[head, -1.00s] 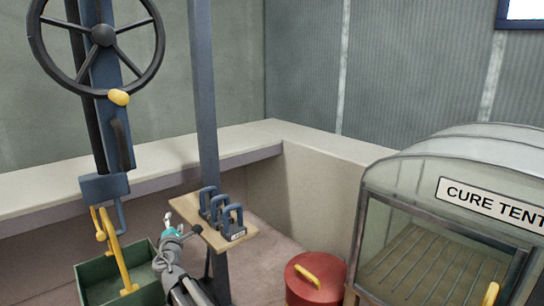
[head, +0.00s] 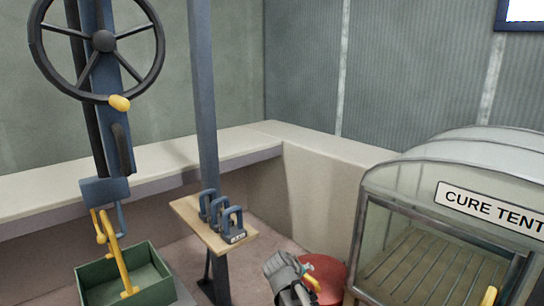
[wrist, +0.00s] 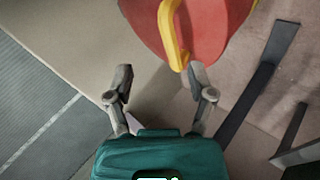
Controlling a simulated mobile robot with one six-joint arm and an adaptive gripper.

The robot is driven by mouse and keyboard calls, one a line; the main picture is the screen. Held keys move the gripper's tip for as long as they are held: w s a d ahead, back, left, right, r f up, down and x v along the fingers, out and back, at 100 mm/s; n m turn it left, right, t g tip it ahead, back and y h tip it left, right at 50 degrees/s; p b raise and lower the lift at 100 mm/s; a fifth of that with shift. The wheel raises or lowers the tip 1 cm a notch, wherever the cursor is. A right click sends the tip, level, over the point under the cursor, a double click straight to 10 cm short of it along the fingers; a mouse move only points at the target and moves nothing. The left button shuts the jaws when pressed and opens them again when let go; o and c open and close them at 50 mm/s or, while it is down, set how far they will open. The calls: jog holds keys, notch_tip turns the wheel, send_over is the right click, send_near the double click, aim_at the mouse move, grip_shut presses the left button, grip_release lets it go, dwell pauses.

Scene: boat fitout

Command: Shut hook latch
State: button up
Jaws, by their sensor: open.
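The blue-grey hook (head: 122,217) hangs under a blue block (head: 104,190) at the left of the head view. A short yellow piece with a round knob (head: 100,237), which looks like the latch, hangs at the hook's left side. I cannot tell whether it closes the hook's mouth. A yellow handle (head: 120,258) rises from a green bin (head: 85,289) to the hook; their exact contact is too small to tell. My gripper (wrist: 160,82) is open and empty, far right of the hook. In the head view it (head: 310,275) is in front of the red lidded drum (head: 332,268).
A wooden shelf (head: 185,208) with several blue clamps stands on a post between my gripper and the hook. A black handwheel (head: 103,41) is above the hook. The cure tent (head: 405,180) stands at the right. The drum's yellow handle (wrist: 175,45) is beyond my fingertips.

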jog(key=s+d+f+m+g+y, duration=0.2)
jog(key=s+d+m+g+y, duration=0.15)
jog(key=s, duration=0.45)
jog(key=s+d+f+m+g+y, duration=0.3)
jog(key=s+g, duration=0.1)
jog(key=s, duration=0.5)
notch_tip(320, 180, up, 38)
jog(key=p, duration=3.8)
jog(key=shift+w+t+h+p, duration=0.35)
jog(key=shift+w, duration=0.1)
